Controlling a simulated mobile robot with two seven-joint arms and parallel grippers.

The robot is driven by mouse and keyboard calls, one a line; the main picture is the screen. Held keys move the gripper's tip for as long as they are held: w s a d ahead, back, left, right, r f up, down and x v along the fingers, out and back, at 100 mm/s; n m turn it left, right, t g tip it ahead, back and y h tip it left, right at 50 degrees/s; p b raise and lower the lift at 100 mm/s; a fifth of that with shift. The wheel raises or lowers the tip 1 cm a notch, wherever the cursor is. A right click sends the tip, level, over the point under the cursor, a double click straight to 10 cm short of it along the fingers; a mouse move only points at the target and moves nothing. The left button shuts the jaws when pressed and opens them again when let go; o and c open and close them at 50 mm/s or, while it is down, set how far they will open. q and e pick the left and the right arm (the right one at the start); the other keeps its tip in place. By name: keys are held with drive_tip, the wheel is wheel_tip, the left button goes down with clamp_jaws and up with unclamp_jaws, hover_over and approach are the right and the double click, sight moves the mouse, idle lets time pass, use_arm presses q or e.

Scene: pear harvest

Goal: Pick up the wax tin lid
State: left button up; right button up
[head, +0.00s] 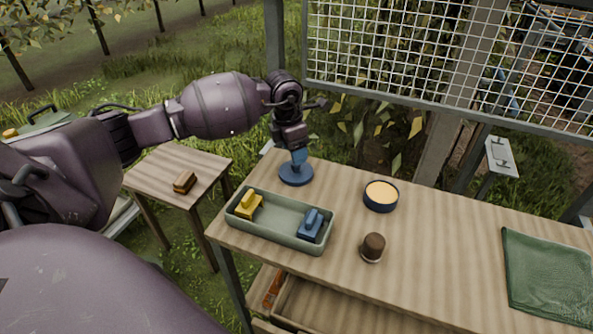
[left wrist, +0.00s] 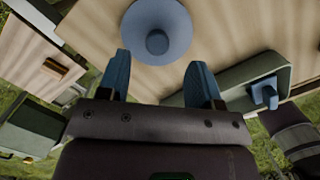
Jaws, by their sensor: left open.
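The wax tin lid (head: 296,174) is a blue disc with a small round knob. It lies flat at the table's back left corner, and the left wrist view shows it (left wrist: 157,22) beyond my fingertips. My left gripper (head: 299,158) points down just above the lid. In the left wrist view its two blue fingers (left wrist: 159,72) are apart with nothing between them. In the head view the fingers partly hide the knob; I cannot tell whether they touch the lid. The wax tin (head: 381,206) stands open to the right, filled with pale yellow wax. My right gripper is not in view.
A grey-green tray (head: 276,216) with a yellow and a blue block stands in front of the lid. A brown-topped object (head: 373,247) and green cloth (head: 548,276) lie further right. A side table (head: 160,165) holds a brown block. Wire mesh (head: 440,60) rises behind.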

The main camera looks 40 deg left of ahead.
sight(296, 168)
use_arm(q)
drive_tip(key=f, duration=0.5)
drive_tip(key=shift+w, duration=0.3)
drive_tip(key=shift+r, duration=0.15)
drive_tip(key=c, duration=1)
